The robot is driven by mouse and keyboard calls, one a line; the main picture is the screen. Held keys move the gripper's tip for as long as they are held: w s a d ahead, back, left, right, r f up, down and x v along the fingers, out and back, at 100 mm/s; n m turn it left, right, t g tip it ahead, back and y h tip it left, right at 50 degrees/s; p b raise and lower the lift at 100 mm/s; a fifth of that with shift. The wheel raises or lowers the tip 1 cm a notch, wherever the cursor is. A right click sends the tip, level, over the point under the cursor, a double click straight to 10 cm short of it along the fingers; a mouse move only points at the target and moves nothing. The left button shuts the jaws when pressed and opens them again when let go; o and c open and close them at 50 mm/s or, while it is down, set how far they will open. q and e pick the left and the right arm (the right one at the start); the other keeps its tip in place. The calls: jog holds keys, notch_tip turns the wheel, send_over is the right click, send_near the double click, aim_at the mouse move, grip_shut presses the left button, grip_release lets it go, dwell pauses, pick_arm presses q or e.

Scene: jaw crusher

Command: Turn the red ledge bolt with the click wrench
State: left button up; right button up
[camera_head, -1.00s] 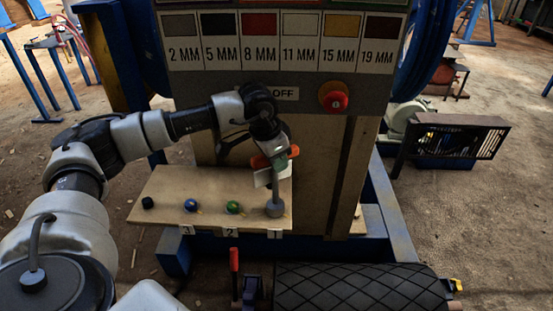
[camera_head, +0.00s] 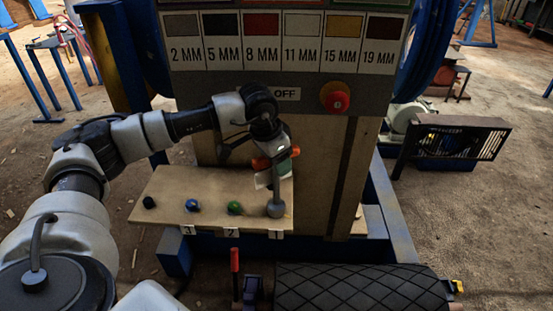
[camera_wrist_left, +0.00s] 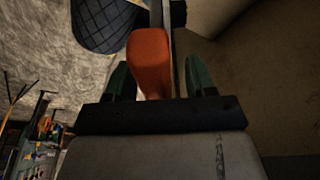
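My left gripper (camera_head: 278,160) is above the right end of the wooden ledge (camera_head: 165,187). The click wrench has an orange handle (camera_wrist_left: 150,62) between its green fingers. In the left wrist view a gap shows between handle and right finger, so the fingers look open around it. The wrench's grey shaft stands roughly upright, and its round grey head (camera_head: 275,209) sits low over the ledge at label 1. No red ledge bolt shows; the head covers that spot. A green bolt (camera_head: 235,207), a blue bolt (camera_head: 193,205) and a black one (camera_head: 149,202) show leftward. My right gripper is out of view.
The crusher panel with a colour and size chart (camera_head: 287,40) rises behind the ledge. A red knob (camera_head: 338,101) is right of the OFF label. A black patterned roller (camera_head: 355,287) and a red lever (camera_head: 235,260) are in front below.

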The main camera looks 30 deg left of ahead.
pick_arm(q)
jog(key=shift+r, duration=0.2)
jog(key=p+v, duration=0.1)
jog(key=v, duration=0.9)
jog(key=shift+r, duration=0.2)
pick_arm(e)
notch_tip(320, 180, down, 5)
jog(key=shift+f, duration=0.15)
